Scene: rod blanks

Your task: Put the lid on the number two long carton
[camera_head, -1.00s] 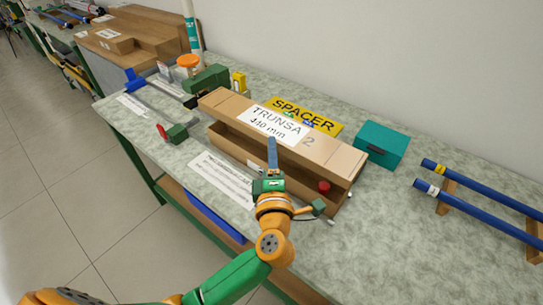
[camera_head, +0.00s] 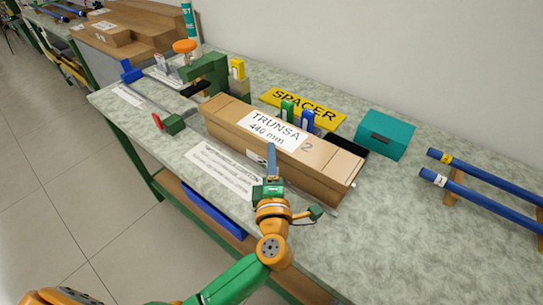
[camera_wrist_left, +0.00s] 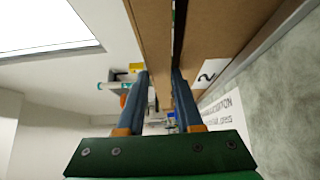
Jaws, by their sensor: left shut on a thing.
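The lid (camera_head: 325,155), brown with a white "TRUNSA 440 mm" label and a "2", lies along the top of the long brown carton (camera_head: 308,185). The carton's inside is hidden. My left gripper (camera_head: 271,152) is shut on the lid at the middle of its front side. In the left wrist view, the lid (camera_wrist_left: 150,30) passes between the fingers (camera_wrist_left: 161,75). A thin dark line runs between it and the carton wall (camera_wrist_left: 215,30), which bears a "2" label; I cannot tell whether the lid is fully seated. My right gripper is out of view.
Behind the carton are a yellow SPACER sign (camera_head: 285,98), green and blue upright pieces and a teal box (camera_head: 384,135). Blue rods (camera_head: 480,195) rest on supports at right. A green clamp (camera_head: 208,72) stands at the far left end. The front right bench is clear.

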